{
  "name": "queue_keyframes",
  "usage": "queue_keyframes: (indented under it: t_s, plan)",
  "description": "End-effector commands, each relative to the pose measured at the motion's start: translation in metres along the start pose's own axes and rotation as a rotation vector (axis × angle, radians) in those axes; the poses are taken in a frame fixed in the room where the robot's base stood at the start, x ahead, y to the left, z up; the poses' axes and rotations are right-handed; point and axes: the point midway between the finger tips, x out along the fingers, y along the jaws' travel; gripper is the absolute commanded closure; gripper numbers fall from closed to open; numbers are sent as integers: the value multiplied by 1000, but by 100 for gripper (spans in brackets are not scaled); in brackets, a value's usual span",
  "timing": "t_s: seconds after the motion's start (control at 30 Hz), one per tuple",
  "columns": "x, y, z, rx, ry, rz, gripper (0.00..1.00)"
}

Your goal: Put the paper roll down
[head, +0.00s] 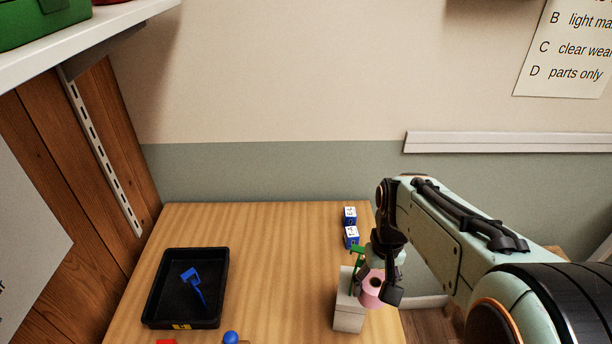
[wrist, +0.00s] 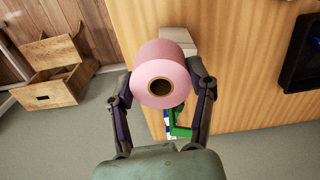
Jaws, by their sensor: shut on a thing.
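The pink paper roll (head: 372,292) is held in my gripper (head: 379,285) at the right edge of the wooden table. In the wrist view the roll (wrist: 150,60) sits between the two dark fingers of my gripper (wrist: 163,76), its end with the brown core hole facing the camera. The fingers press on its two sides. A pale block (head: 348,315) stands beside and partly behind the roll; whether the roll touches it I cannot tell. The block's top also shows past the roll in the wrist view (wrist: 180,37).
A green object (head: 357,255) and two blue-and-white boxes (head: 350,235) stand near the table's right edge. A black tray (head: 158,318) with a blue tool (head: 196,285) lies at left. The table's middle (head: 275,260) is clear. Wooden crates (wrist: 50,80) stand on the floor.

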Motion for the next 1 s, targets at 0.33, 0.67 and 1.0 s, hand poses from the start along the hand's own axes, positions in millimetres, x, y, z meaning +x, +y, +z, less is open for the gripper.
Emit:
queue_keyframes:
  t_s: [0.33,0.67,1.0]
  plan:
    - [-78,-22,-18,91,-2,0,83]
    - [-77,-22,-18,90,-3,0,83]
    - [10,-92,-26,3,-14,3,83]
